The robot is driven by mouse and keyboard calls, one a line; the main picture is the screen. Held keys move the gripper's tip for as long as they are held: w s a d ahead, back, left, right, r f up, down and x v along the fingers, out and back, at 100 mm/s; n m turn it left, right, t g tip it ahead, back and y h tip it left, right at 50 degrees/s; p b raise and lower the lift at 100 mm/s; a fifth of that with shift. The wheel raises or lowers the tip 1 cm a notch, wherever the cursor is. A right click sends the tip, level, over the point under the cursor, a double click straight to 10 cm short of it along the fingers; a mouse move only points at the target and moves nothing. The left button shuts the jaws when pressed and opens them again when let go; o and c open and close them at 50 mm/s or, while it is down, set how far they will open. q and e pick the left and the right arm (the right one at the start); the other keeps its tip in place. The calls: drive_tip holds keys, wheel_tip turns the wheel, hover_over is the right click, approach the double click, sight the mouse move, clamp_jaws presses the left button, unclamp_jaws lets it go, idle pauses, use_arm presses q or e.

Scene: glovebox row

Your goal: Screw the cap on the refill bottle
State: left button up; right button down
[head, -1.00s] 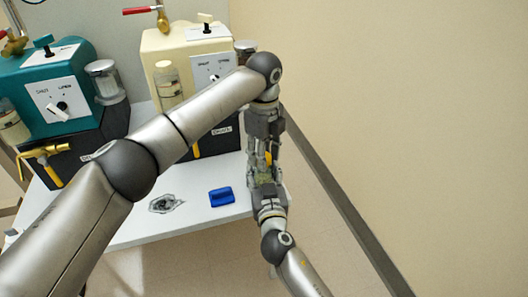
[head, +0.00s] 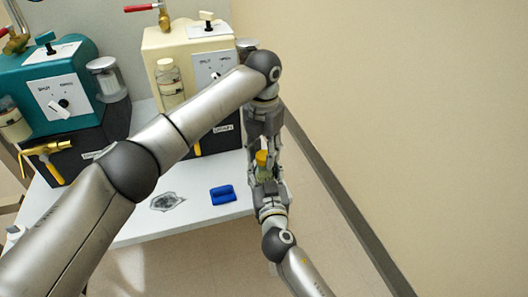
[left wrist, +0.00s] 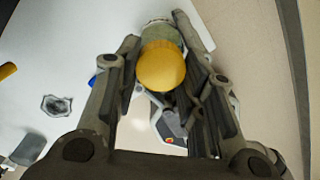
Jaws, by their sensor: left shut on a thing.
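The refill bottle (head: 264,173) is pale green and stands between my two grippers near the table's right end. Its yellow cap (head: 262,158) sits at its upper end; whether it is seated on the thread I cannot tell. My left gripper (head: 264,150) comes down from above, with its fingers on either side of the cap. In the left wrist view the cap (left wrist: 162,66) is between the fingers, with the greenish bottle (left wrist: 160,34) beyond it. My right gripper (head: 266,184) comes up from below and is closed around the bottle's lower part, which its fingers partly hide.
A blue block-like holder (head: 222,195) and a grey patch (head: 167,202) lie on the white table (head: 130,228). The teal unit (head: 50,85) and cream unit (head: 190,60) stand behind. A beige wall (head: 430,130) is on the right.

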use_arm(q)
drive_tip(key=shift+m, duration=0.3)
drive_tip(key=o, duration=0.7)
drive_tip(key=shift+r, duration=0.15)
wheel_tip(320, 180, up, 4)
drive_tip(key=shift+r, duration=0.15)
drive_tip(key=shift+c, duration=0.4)
